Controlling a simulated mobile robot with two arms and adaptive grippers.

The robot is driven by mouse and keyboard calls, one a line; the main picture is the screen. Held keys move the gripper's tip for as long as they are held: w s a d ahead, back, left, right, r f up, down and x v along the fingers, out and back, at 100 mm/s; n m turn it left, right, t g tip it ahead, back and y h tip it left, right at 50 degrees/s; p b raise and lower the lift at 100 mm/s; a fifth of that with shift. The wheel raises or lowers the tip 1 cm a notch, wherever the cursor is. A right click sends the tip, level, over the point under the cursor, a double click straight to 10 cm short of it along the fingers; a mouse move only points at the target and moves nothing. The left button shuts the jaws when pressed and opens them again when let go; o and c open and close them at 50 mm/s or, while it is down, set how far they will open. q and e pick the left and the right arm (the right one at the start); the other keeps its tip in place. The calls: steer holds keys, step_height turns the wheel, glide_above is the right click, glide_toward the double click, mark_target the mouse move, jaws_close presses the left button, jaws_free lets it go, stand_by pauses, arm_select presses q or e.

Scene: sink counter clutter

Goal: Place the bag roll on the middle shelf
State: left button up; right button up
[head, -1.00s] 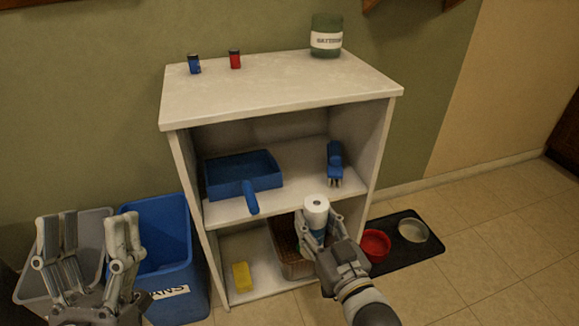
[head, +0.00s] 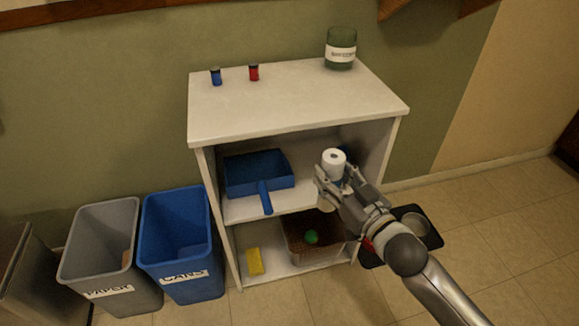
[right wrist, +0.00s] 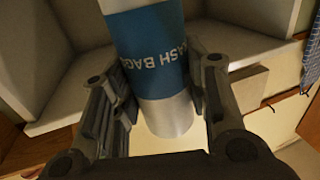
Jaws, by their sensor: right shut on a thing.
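The bag roll (head: 334,158) is white with a blue label and stands roughly upright in my right gripper (head: 338,184). In the right wrist view, the bag roll (right wrist: 152,50) shows part of its label lettering between the two fingers (right wrist: 160,105). My right gripper is shut on it, in front of the right part of the middle shelf (head: 238,207). I cannot tell whether the roll touches the shelf. The roll and gripper hide the blue brush that stood on that side. My left gripper is out of view.
A blue dustpan (head: 258,174) lies on the left of the middle shelf. Below are a yellow sponge (head: 255,261) and a brown basket (head: 300,250) with a green ball (head: 311,237). Bins (head: 180,240) stand left; a dark mat with bowls (head: 425,226) lies right.

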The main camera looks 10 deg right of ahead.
steer(key=shift+w+d+r, duration=0.35)
steer(key=shift+w+r, duration=0.1)
steer(key=shift+r, duration=0.15)
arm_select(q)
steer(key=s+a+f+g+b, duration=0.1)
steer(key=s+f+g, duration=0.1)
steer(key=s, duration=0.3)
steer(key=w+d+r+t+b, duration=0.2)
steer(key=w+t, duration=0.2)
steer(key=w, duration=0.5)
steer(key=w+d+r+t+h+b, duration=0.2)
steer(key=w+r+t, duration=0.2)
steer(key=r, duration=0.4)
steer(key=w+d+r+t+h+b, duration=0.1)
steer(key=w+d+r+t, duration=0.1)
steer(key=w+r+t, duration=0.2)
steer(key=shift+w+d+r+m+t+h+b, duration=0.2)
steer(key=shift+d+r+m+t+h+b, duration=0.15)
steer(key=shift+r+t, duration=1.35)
arm_select(e)
steer(key=w+a+f, duration=0.2)
steer(key=w+f, duration=1.1)
steer(key=shift+w+a, duration=0.2)
steer(key=shift+w, duration=0.1)
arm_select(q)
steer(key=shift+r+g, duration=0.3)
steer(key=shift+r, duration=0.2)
arm_select(e)
steer(key=o, duration=1.1)
steer(key=shift+f, duration=0.1)
